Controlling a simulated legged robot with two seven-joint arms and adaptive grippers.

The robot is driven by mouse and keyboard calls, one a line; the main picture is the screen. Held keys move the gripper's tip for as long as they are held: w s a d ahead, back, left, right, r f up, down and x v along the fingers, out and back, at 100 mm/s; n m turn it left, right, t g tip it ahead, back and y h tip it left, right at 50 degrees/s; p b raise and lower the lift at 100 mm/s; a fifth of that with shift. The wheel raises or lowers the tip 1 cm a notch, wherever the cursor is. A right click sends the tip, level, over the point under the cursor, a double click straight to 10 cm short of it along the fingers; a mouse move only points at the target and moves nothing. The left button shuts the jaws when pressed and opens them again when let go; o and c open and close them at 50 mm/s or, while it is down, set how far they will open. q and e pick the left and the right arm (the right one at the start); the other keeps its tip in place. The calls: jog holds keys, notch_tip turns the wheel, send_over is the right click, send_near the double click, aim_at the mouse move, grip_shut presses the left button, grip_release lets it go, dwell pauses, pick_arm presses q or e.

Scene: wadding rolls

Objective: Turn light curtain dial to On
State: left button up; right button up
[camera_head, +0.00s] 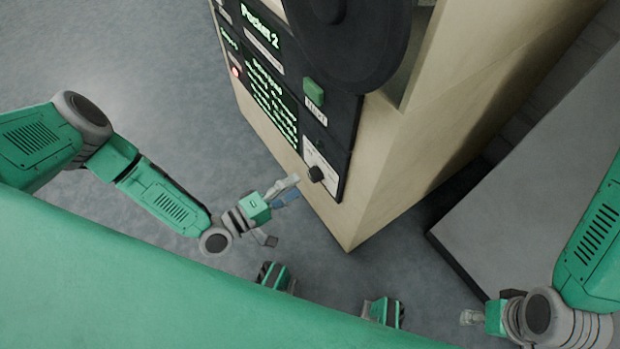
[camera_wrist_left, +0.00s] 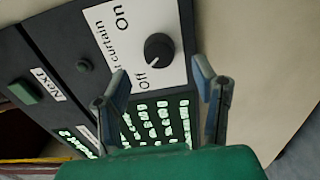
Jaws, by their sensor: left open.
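The light curtain dial (camera_wrist_left: 159,47) is a round black knob on a white label plate (camera_wrist_left: 128,30) marked "On" and "Off". A small pale mark on the knob is on the side towards "Off". In the head view the dial (camera_head: 315,174) sits low on the machine's dark panel. My left gripper (camera_head: 292,190) is just left of the dial and apart from it. In the left wrist view its open fingers (camera_wrist_left: 160,82) lie either side of the dial's line, with nothing between them. My right gripper (camera_head: 470,317) is at the lower right, far from the dial; its jaw opening is unclear.
A green button (camera_head: 314,91) with a "Next" label sits above the dial; it also shows in the wrist view (camera_wrist_left: 25,92). A lit green text display (camera_head: 270,100) is beside it. The beige cabinet (camera_head: 375,180) and a grey slab (camera_head: 550,190) stand right. Floor is clear left.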

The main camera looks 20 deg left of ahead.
aim_at(310, 177)
pick_arm(q)
jog(key=x, duration=0.3)
jog(key=shift+w+d+f+b, duration=0.1)
jog(key=shift+w+d+b, duration=0.05)
jog(key=shift+w+b, duration=0.25)
jog(key=shift+w+d, duration=0.3)
jog(key=shift+d, duration=0.2)
jog(key=shift+a, duration=0.15)
jog(key=c, duration=1.1)
jog(key=shift+c, duration=0.2)
